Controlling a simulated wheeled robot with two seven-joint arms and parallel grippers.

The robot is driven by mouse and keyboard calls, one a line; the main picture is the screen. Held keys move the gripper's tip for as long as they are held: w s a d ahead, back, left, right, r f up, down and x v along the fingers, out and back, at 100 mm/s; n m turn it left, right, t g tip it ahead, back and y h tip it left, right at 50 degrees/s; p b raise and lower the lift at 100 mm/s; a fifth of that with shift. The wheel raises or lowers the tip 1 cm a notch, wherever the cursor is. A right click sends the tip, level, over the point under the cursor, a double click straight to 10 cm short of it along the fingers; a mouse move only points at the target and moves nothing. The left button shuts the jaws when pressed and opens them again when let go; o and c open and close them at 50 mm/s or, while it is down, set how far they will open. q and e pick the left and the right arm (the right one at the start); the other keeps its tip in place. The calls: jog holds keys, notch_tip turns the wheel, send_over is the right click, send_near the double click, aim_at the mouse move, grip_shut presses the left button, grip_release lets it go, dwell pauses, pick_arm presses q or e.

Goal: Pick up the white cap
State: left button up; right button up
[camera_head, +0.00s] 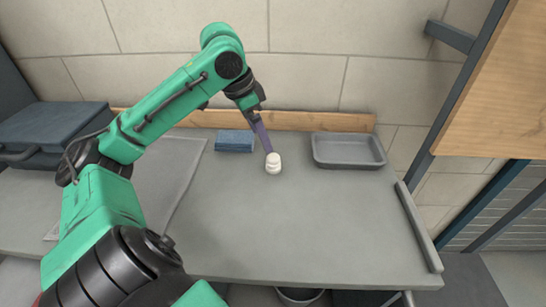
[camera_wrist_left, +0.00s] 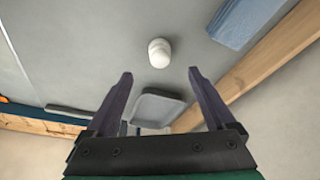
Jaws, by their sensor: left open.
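The white cap (camera_head: 273,163) stands on the grey table near its middle, between a blue block and a grey tray. It also shows in the left wrist view (camera_wrist_left: 159,53), beyond the fingertips and roughly centred between them. My left gripper (camera_head: 265,146) is just above and behind the cap in the head view, pointing down at it. In the left wrist view its two fingers (camera_wrist_left: 160,74) are spread wide with nothing between them. I cannot tell the exact gap between fingertips and cap. My right gripper is not in view.
The blue block (camera_head: 235,140) lies left of the cap, and the grey tray (camera_head: 318,160) stands to its right. A wooden strip (camera_head: 300,121) runs along the table's back edge. A dark blue case (camera_head: 45,128) is at the far left. The table's front right is clear.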

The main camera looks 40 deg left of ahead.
aim_at(272, 157)
pick_arm(q)
jog(key=x, duration=1)
jog(key=shift+w+d+f+p, duration=0.1)
jog(key=shift+w+f+p, duration=0.2)
jog(key=shift+p, duration=0.05)
grip_shut()
